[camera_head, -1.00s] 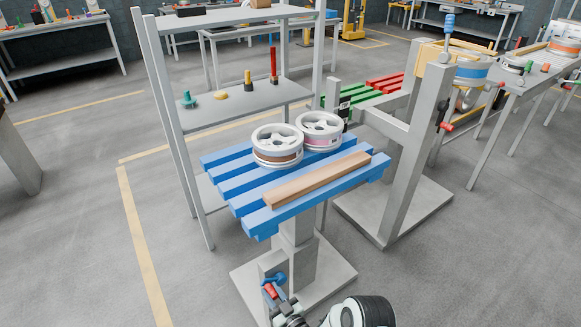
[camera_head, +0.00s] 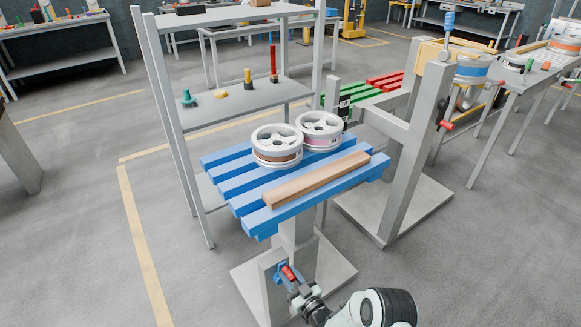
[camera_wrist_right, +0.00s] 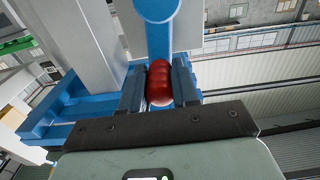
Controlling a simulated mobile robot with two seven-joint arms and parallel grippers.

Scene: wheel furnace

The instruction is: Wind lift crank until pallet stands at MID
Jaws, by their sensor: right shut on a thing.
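The blue slatted pallet (camera_head: 222,182) rests level on top of the grey lift column (camera_head: 298,232). It carries two wheels and a wooden bar. The lift crank has a blue arm (camera_wrist_right: 160,38) and a red handle (camera_head: 289,273), low on the front of the lift. My right gripper (camera_head: 291,276) is shut around the red handle, which also shows between its fingers in the right wrist view (camera_wrist_right: 160,82). I cannot make out a MID mark. My left gripper is not in view.
Two white wheels (camera_head: 277,144) (camera_head: 320,129) sit at the pallet's back, with a wooden bar (camera_head: 318,178) at its front. A grey shelf rack (camera_head: 235,112) stands behind left. A grey post frame (camera_head: 415,150) stands close on the right. Front-left floor is clear.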

